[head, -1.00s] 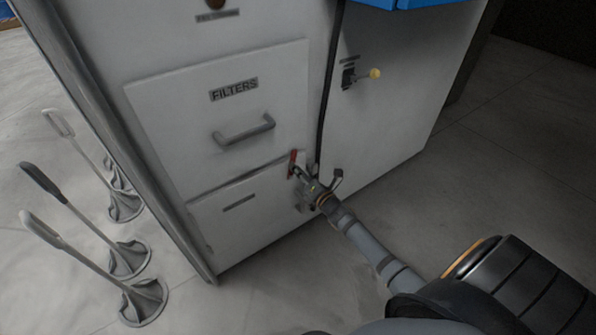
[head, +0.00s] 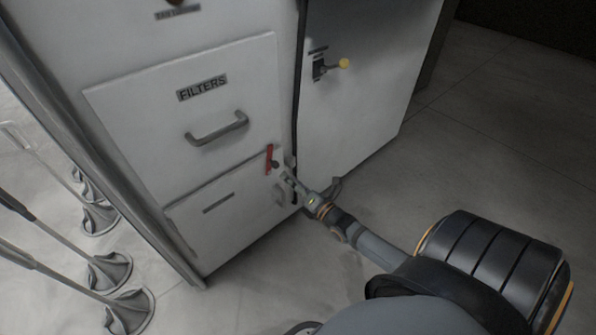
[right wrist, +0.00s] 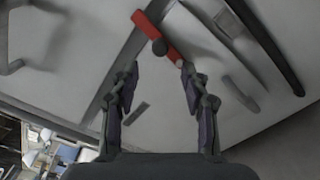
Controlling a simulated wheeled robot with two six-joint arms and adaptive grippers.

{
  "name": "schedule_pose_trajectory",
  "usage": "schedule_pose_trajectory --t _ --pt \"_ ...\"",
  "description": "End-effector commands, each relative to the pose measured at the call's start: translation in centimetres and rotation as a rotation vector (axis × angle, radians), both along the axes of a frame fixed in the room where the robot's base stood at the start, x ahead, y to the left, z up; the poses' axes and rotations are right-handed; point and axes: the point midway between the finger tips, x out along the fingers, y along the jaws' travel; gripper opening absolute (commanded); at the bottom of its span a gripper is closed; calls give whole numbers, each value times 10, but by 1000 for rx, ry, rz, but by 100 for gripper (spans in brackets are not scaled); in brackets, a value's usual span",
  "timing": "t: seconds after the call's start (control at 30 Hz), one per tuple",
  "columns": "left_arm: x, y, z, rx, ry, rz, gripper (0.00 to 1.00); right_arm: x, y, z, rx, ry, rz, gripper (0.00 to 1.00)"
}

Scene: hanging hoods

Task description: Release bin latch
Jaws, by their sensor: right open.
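The red latch (head: 269,159) sits near the right edge of the cabinet, at the seam between the FILTERS drawer and the lower bin front (head: 231,216). It stands close to vertical in the head view. In the right wrist view the red latch (right wrist: 158,38) with its dark round pivot lies just beyond the fingertips. My right gripper (head: 283,177) is just below and right of the latch, close to the cabinet face. In the right wrist view my right gripper (right wrist: 157,66) is open, its fingers apart with nothing held between them. My left gripper is not in view.
The FILTERS drawer (head: 185,115) has a protruding grey handle (head: 217,129) above the latch. A yellow-knobbed lever (head: 343,64) sticks out from the right panel. Several long-handled tools in grey floor stands (head: 110,271) are at left. The floor at right is clear.

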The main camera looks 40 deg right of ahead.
Motion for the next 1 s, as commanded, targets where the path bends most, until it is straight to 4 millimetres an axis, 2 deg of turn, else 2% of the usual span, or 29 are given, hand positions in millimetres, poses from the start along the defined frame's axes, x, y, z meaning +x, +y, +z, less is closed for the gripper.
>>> schedule_pose_trajectory --t 0.1,0.23,0.8,0.9,0.97,1.0 --pt "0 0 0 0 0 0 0 -20 -1 -1 0 3 2 46" --pt "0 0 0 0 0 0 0 -31 -2 0 0 -1 1 46" --pt "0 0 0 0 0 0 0 -33 -2 0 5 1 -1 46" --pt "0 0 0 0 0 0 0 -37 7 -9 95 53 5 46" --pt "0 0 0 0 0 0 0 -44 21 -22 232 133 4 46" --pt "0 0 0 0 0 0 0 -51 32 -34 355 207 -5 46"
